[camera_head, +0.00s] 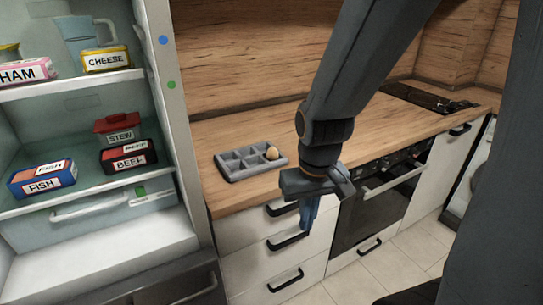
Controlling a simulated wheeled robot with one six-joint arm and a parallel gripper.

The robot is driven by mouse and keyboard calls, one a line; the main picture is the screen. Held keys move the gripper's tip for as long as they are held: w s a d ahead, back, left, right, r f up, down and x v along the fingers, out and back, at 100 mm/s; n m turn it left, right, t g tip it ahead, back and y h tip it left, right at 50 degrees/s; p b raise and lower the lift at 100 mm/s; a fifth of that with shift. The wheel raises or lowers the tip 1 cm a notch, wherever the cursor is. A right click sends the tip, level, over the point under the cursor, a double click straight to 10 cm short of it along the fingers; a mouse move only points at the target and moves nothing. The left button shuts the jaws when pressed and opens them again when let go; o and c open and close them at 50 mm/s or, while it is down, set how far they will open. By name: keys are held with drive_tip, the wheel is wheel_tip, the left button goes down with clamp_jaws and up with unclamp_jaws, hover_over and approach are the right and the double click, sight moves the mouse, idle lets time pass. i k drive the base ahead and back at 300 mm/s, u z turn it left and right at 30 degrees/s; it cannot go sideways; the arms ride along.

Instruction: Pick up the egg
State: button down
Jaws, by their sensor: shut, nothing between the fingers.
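The egg (272,153) is pale tan and sits in a compartment at the right end of a grey egg tray (232,177) on the wooden counter. The other compartments that show look empty. My gripper (309,216) has blue fingers and points down in front of the counter's front edge. It is shut and empty. It is apart from the egg, to the right of it and lower in the picture. My arm comes down from the top right and hides part of the counter.
An open fridge (168,110) stands at the left, with labelled food packs such as fish (42,179), beef (128,157) and cheese (105,59). White drawers (265,235) and an oven (375,200) lie below the counter. A dark hob (425,98) is at the back right. Counter around the tray is clear.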

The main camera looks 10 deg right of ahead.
sight(273, 154)
drive_tip(key=u, duration=2.9)
drive_tip(key=k, duration=1)
drive_tip(key=z, duration=2.85)
drive_tip(key=i, duration=0.9)
